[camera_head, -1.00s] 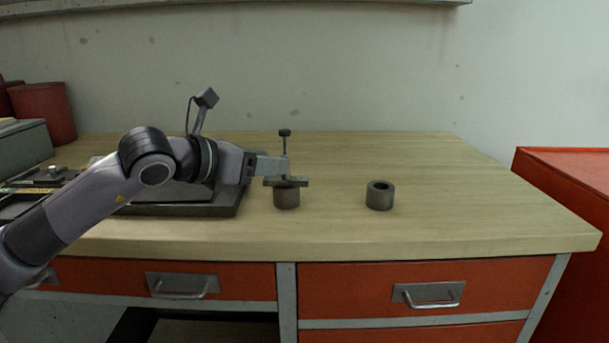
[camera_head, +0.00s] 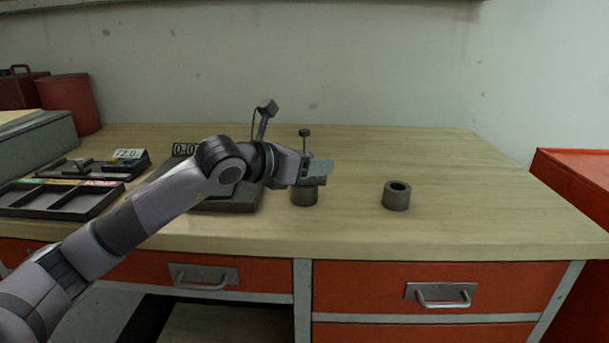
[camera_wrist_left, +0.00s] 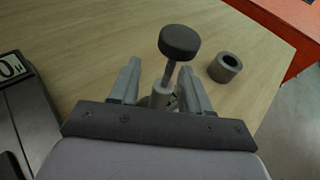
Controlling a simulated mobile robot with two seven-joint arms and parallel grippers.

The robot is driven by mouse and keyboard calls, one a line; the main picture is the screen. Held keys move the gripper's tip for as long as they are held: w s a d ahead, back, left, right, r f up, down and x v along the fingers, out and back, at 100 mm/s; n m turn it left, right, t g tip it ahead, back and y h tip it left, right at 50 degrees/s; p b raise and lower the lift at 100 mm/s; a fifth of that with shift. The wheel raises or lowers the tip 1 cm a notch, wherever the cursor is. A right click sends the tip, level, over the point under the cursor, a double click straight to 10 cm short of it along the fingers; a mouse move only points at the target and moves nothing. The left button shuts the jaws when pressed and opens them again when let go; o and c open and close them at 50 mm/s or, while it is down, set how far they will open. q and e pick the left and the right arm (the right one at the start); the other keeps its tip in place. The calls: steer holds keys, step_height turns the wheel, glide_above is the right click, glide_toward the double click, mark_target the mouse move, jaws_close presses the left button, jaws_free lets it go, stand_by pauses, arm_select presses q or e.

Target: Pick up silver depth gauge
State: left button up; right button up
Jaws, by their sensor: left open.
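The silver depth gauge (camera_head: 305,133) stands upright on a dark metal cylinder (camera_head: 304,197) on the bench. In the head view its round knob and thin stem show above my left gripper (camera_head: 319,172), and its crossbar is mostly hidden behind the fingers. In the left wrist view the gauge's dark knob (camera_wrist_left: 181,42) rises in front, with its stem running down between the two spread fingers. My left gripper (camera_wrist_left: 160,68) is open around the lower stem area. I cannot tell whether a finger touches the gauge. My right gripper is not in view.
A second hollow cylinder (camera_head: 396,197) stands to the right with clear bench around it; it also shows in the left wrist view (camera_wrist_left: 225,67). A dark sorting tray (camera_head: 62,205) lies at the left. A small number display (camera_head: 186,149) stands behind my arm. A red cabinet (camera_head: 575,200) is at the far right.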

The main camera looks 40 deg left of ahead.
arm_select(q)
jaws_close()
steer(key=shift+r, duration=0.1)
